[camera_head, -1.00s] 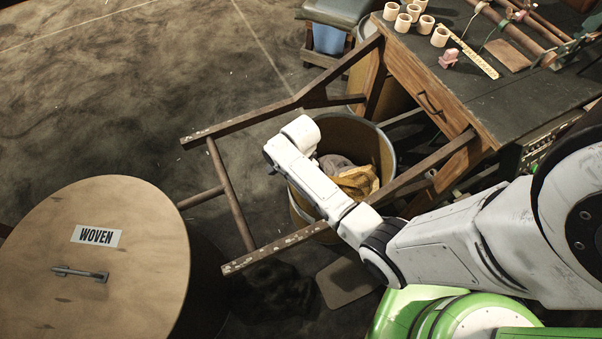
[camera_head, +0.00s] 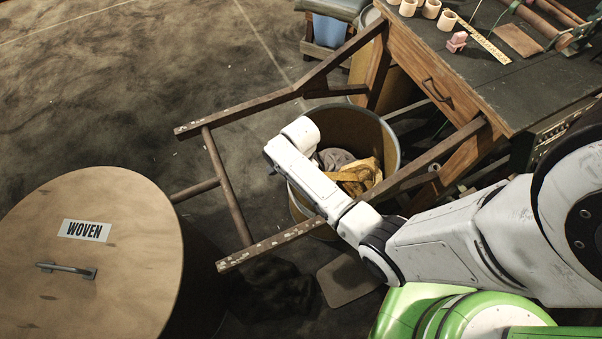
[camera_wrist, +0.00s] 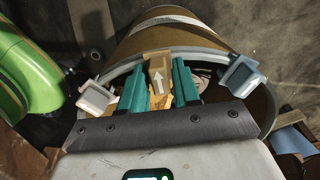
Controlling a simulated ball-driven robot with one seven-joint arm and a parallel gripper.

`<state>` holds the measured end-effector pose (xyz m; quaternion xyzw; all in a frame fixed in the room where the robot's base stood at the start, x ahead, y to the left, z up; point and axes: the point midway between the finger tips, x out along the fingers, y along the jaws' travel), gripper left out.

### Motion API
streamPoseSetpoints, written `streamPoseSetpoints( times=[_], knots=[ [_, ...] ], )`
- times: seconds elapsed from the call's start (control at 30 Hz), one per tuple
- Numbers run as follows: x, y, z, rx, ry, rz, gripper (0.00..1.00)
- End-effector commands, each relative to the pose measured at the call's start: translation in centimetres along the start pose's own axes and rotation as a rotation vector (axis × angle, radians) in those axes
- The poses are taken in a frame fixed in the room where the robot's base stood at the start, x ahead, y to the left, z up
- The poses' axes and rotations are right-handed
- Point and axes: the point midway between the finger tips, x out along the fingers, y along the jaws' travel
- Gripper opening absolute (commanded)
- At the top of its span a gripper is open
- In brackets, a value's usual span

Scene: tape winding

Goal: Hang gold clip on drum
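In the wrist view my gripper (camera_wrist: 160,85) has two teal fingers. They are shut on a gold clip (camera_wrist: 158,63) with a white arrow on its face. The clip lies over the rim of a tan drum (camera_wrist: 195,32), as seen from here; I cannot tell whether it touches the rim. In the head view an open drum (camera_head: 387,125) stands beneath my arm, with grey and yellow cloth inside. My gripper is hidden there behind my own wrist.
A whitish clip-like piece (camera_wrist: 95,98) and a blue-grey one (camera_wrist: 243,75) sit near the rim on either side. A wooden frame (camera_head: 232,190) surrounds the open drum. A lidded drum labelled WOVEN (camera_head: 120,265) stands left. A workbench (camera_head: 490,85) is upper right.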

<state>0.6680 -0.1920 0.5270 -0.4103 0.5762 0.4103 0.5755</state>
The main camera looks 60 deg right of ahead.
Motion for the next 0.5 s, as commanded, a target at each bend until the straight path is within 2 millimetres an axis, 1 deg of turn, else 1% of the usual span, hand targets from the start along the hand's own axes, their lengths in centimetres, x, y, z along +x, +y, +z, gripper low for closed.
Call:
streamPoseSetpoints(
  times=[0.03, 0.07, 0.3, 0.5],
  knots=[
    [-0.02, -0.02, 0.0, 0.0, 0.0, 0.0, 0.35],
    [-0.01, -0.01, 0.0, 0.0, 0.0, 0.0, 0.38],
    [-0.01, -0.01, 0.01, 0.0, 0.0, 0.0, 0.61],
    [-0.01, 0.0, 0.01, 0.0, 0.0, 0.0, 0.61]
  ],
)
